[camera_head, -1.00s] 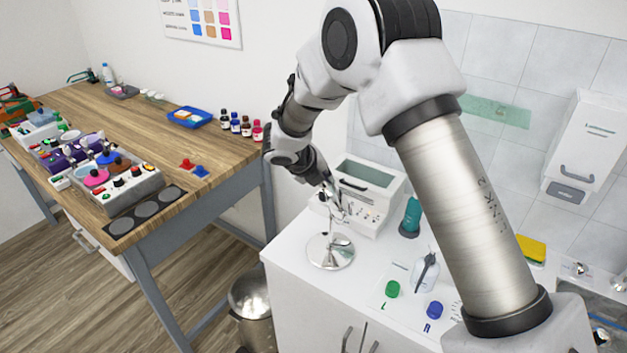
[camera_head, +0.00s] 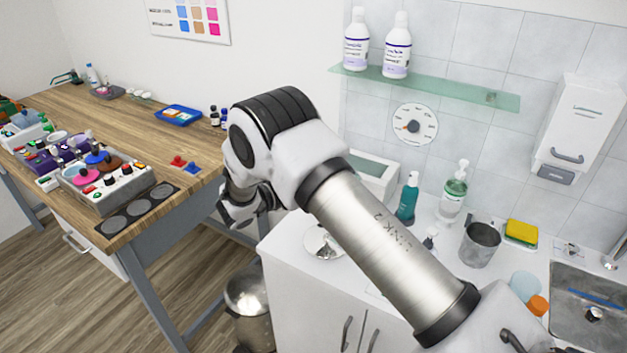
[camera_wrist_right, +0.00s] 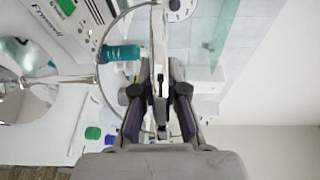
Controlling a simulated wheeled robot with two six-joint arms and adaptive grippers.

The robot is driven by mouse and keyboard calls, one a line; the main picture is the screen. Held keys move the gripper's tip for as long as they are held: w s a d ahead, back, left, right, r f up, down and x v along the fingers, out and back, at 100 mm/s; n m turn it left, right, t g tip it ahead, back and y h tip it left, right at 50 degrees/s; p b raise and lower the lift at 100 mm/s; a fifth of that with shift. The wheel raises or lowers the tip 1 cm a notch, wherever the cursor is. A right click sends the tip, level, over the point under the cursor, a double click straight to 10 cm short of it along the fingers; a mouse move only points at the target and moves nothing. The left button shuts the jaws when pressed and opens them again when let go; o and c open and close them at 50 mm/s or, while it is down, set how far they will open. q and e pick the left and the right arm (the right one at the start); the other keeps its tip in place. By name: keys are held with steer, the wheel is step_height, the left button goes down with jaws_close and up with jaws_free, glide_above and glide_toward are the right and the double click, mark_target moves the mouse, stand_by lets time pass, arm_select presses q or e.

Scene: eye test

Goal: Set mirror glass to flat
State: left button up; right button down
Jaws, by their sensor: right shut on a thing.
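The mirror's round chrome base (camera_head: 318,241) shows in the head view on the white counter, partly behind my right arm. Its glass and my right gripper are hidden there. In the right wrist view, the base (camera_wrist_right: 12,102) is at the left, with a thin stem running to a curved wire yoke (camera_wrist_right: 97,62). The mirror glass (camera_wrist_right: 157,38) appears as a narrow pale strip, nearly edge-on. My right gripper (camera_wrist_right: 160,92) is shut on it, with the fingers on both sides. The exact tilt of the glass cannot be told. My left gripper is in neither view.
A white boxy device (camera_head: 372,178) stands behind the mirror. A teal bottle (camera_head: 408,202), a soap pump bottle (camera_head: 453,195) and a grey metal cup (camera_head: 480,245) stand to its right. A glass shelf (camera_head: 440,92) with two white bottles is above. The wooden workbench (camera_head: 140,130) is left.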

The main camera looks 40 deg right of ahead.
steer(key=shift+f+h+b, duration=0.3)
steer(key=shift+h+b, duration=0.05)
steer(key=shift+h, duration=0.25)
steer(key=c, duration=1.4)
jaws_free()
steer(key=shift+o, duration=1)
steer(key=shift+w+d, duration=0.1)
steer(key=shift+d, duration=0.05)
steer(key=a, duration=1.2)
steer(key=shift+s+f, duration=0.15)
steer(key=shift+s, duration=0.25)
steer(key=shift+f, duration=0.1)
